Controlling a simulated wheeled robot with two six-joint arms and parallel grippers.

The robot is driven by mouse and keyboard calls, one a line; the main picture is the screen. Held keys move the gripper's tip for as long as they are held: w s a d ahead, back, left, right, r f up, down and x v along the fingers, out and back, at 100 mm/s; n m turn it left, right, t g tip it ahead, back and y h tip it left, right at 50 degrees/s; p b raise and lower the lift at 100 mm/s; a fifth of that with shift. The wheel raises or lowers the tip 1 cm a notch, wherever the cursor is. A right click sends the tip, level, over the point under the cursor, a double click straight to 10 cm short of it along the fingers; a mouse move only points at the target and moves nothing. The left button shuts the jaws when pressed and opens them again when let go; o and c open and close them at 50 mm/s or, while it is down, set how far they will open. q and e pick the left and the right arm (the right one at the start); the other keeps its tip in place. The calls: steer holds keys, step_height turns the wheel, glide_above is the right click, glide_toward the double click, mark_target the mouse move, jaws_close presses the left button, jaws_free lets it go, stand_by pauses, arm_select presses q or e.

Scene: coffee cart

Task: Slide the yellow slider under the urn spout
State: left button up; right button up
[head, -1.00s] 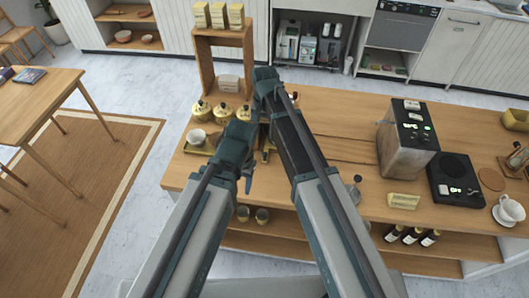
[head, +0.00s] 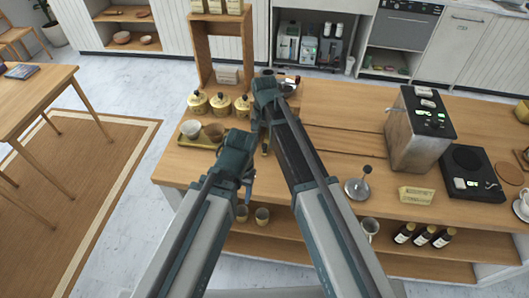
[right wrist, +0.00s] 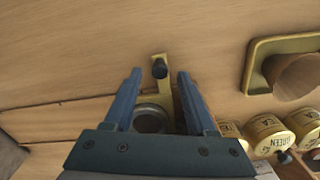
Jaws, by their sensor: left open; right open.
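The yellow slider (right wrist: 166,92) is an L-shaped yellow piece with a dark knob (right wrist: 160,68), lying on the wooden counter in the right wrist view. A small part of it seems to show beside my right arm in the head view (head: 265,149). My right gripper (right wrist: 159,74) is open, its two fingers apart on either side of the knob. A round metallic thing (right wrist: 150,118) lies between the fingers, nearer the palm. My left gripper (head: 248,186) is open and empty, lower, at the counter's front edge. I cannot make out the urn spout; my right arm covers part of the counter.
A yellow-rimmed tray (head: 184,142) with a white cup (head: 190,129) and a brown cup (head: 214,132) stands left of my grippers. Several yellow canisters (head: 220,103) stand behind it. A steel machine (head: 408,135) and a metal plunger-like item (head: 358,187) are to the right.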

mark_target(265, 144)
step_height(265, 144, down, 3)
steer(key=shift+f+b, duration=0.2)
steer(key=shift+b, duration=1)
arm_select(q)
step_height(265, 144, down, 3)
steer(key=shift+f, duration=0.2)
arm_select(e)
jaws_close()
